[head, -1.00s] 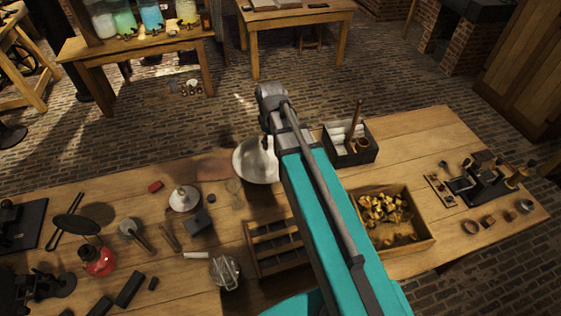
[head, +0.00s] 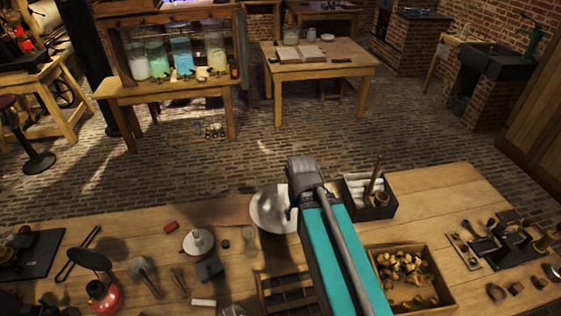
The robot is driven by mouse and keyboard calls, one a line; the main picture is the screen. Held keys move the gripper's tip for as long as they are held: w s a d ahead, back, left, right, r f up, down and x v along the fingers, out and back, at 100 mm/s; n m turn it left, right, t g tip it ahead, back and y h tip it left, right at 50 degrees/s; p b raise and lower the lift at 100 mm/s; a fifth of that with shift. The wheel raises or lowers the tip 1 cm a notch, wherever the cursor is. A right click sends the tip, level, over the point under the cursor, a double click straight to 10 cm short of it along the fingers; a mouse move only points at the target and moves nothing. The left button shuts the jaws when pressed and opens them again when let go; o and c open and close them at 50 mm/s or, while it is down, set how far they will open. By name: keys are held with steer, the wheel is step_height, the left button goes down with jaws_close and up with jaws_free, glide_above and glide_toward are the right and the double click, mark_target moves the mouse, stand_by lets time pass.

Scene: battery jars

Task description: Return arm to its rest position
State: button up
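My teal arm (head: 335,250) reaches from the bottom edge up over the wooden workbench (head: 440,205). Its grey end joint (head: 303,178) shows above the far edge of the bench, beside a shallow metal bowl (head: 268,210) that it partly covers. My gripper's fingers do not show; the arm hides whatever is beyond or below that joint. I cannot tell if anything is held.
A black box with white rolls (head: 368,205) and a wooden tray of yellowish pieces (head: 420,268) lie right of the arm. A slotted wooden rack (head: 285,290) is partly under it. A red lamp (head: 103,296) and small tools lie left. Jars (head: 180,60) stand on a far table.

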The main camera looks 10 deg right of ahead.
step_height(320, 180, down, 8)
steer(key=b, duration=0.7)
steer(key=shift+r, duration=0.2)
stand_by(0.7)
